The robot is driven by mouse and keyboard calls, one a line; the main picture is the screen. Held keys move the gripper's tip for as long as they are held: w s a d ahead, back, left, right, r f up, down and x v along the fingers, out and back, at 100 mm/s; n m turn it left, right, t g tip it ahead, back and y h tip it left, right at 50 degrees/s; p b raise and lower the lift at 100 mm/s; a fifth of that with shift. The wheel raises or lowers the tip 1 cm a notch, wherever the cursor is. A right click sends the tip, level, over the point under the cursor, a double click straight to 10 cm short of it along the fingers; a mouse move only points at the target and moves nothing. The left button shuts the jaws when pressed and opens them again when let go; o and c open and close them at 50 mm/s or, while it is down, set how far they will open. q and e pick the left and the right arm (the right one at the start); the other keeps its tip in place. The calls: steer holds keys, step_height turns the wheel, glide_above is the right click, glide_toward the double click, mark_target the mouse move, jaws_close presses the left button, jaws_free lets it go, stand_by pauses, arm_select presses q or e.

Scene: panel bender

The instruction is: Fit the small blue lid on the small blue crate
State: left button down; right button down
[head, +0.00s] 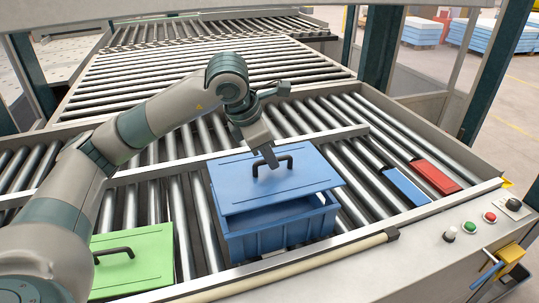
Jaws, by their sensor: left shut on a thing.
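The small blue lid (240,188) is a flat blue panel with a dark handle (288,164) on top. It lies over the small blue crate (275,240), which stands on the rollers near the front rail. The lid's front edge sits above the crate's rim, with part of the rim and a dark gap showing at the right. The lid looks not flush; whether it touches the crate at the back is hidden. My left gripper (271,160) points down at the handle and is shut on it. My right gripper is out of view.
A green lid (130,262) with a dark handle lies at the front left, beside my left arm. A blue block (406,186) and a red block (435,177) lie on the rollers at the right. A control panel with buttons (470,227) is at the front right. Rollers behind are clear.

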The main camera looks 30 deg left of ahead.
mark_target(267, 175)
arm_select(q)
steer(key=shift+f, duration=0.15)
steer(key=shift+f+b, duration=0.5)
steer(key=shift+f, duration=1.1)
steer(key=shift+f+b, duration=1.45)
steer(key=shift+f+b, duration=0.25)
steer(key=shift+b, duration=0.35)
steer(key=c, duration=1.7)
jaws_free()
steer(key=shift+c, duration=0.2)
